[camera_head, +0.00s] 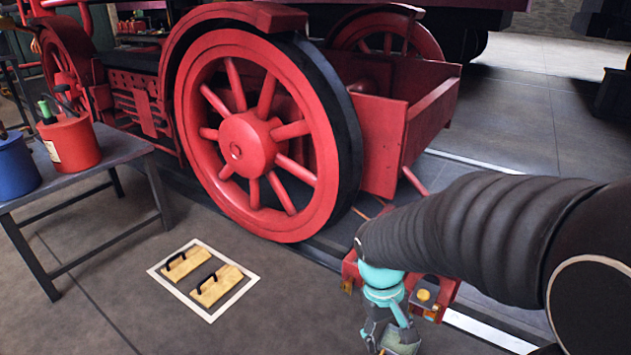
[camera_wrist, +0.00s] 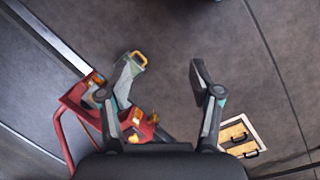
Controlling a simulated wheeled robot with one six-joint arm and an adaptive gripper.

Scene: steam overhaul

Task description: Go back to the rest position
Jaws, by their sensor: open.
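My gripper (camera_head: 388,338) hangs low at the bottom right of the head view, at the end of my black-sleeved arm. In the wrist view my gripper (camera_wrist: 166,80) is open, with its two fingers spread wide and bare floor between them. A small yellow part (camera_wrist: 138,58) shows at the left fingertip; I cannot tell what it belongs to. No held object shows between the fingers. A low red frame (camera_head: 441,296) with yellow pieces is partly hidden behind the gripper; in the wrist view this red frame (camera_wrist: 76,98) lies left of and below the left finger.
A red locomotive wheel (camera_head: 252,140) stands at the centre. Two wooden blocks with black handles (camera_head: 217,287) lie inside a white floor outline (camera_head: 158,275). Floor between outline and gripper is clear.

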